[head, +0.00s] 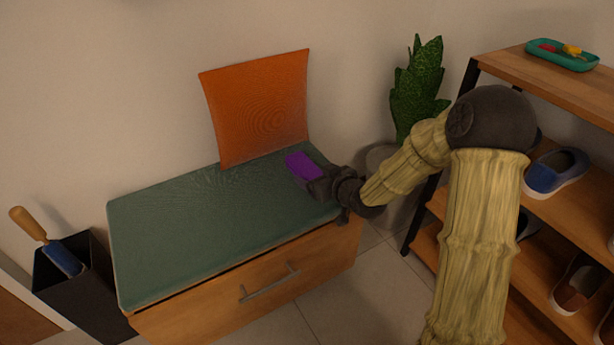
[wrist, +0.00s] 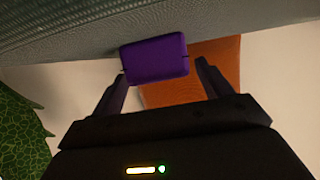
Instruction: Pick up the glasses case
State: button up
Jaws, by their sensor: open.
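The glasses case is a small purple box (head: 302,167) lying on the green bench cushion (head: 190,235), near its right end and in front of the orange pillow. In the wrist view the purple case (wrist: 155,59) shows between my fingertips. My gripper (head: 316,183) is at the near right side of the case, low over the cushion. It also shows in the wrist view (wrist: 160,72), with its two fingers apart, one at each side of the case. I cannot tell whether either finger touches it. The gripper hides part of the case in the head view.
The orange pillow (head: 260,105) leans on the wall behind the case. A plant (head: 417,90) and a shoe rack (head: 540,85) stand to the right. A dark bin (head: 75,285) with a wooden-handled thing stands at the left. The cushion's left part is clear.

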aim_at(312, 172)
jog(key=shift+b+x, duration=0.55)
jog(key=shift+x, duration=0.7)
jog(key=shift+a+f, duration=0.1)
jog(key=shift+a, duration=0.1)
jog(key=c, duration=1.1)
notch_tip(312, 172, up, 10)
jog(key=p, duration=0.6)
